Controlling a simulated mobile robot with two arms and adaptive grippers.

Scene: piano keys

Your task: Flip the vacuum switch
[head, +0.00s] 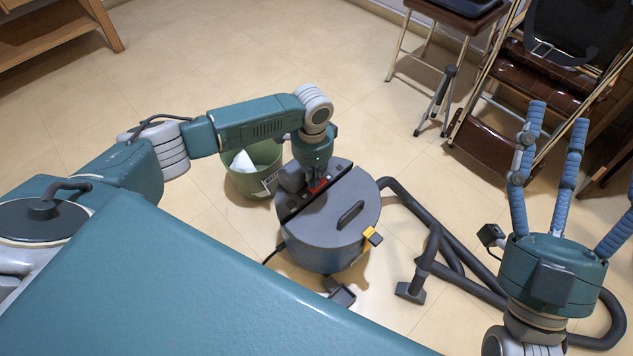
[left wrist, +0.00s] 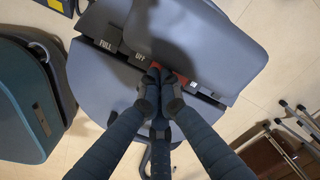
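The grey vacuum (head: 335,235) stands on the floor in the middle of the head view. Its red switch (head: 320,186) is on the top, in a dark slot, and is partly covered by my left gripper (head: 315,180). In the left wrist view the fingers of my left gripper (left wrist: 160,76) are drawn together, with their tips at the red switch (left wrist: 183,80). The switch sits beside an OFF label. I cannot tell how far the switch is tilted. My right gripper (head: 548,130) is held up at the right with its fingers spread, empty.
A green bin (head: 254,170) with something white inside stands left of the vacuum. The dark hose (head: 455,250) loops across the floor to the right. Folding chairs (head: 540,90) and a thin stand (head: 438,100) are at the back right. Open floor lies at the back left.

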